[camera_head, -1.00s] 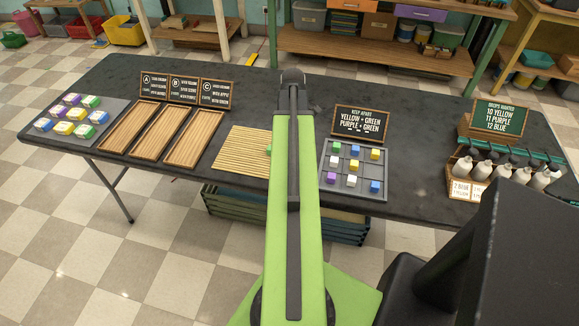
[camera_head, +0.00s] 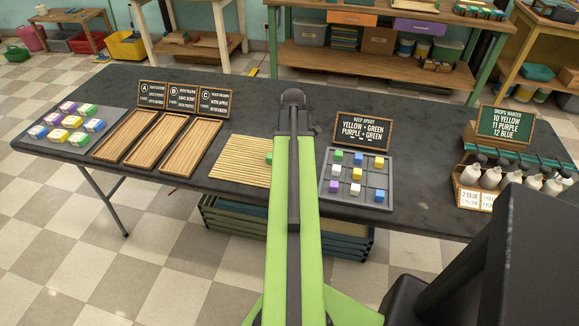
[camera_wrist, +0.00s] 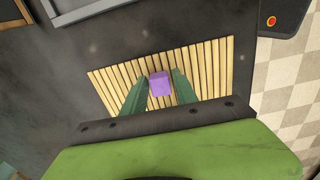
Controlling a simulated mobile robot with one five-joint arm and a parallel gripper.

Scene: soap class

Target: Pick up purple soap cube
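In the wrist view, a purple soap cube (camera_wrist: 159,84) is over the slatted wooden mat (camera_wrist: 218,60), between the two green fingers of my gripper (camera_wrist: 160,80). The fingers stand on either side of it, with narrow gaps, and look open. I cannot tell whether the cube rests on the mat or is slightly above it. In the head view, my arm hides this cube and most of my gripper; a small green part (camera_head: 268,158) shows at the arm's left edge over the mat (camera_head: 235,165).
A grey grid tray (camera_head: 375,203) with several coloured cubes lies right of the arm; another cube tray (camera_head: 25,146) is at far left. Three wooden trays (camera_head: 190,146) stand left of the mat. Signs and a bottle rack (camera_head: 505,158) are also on the black table (camera_head: 425,190).

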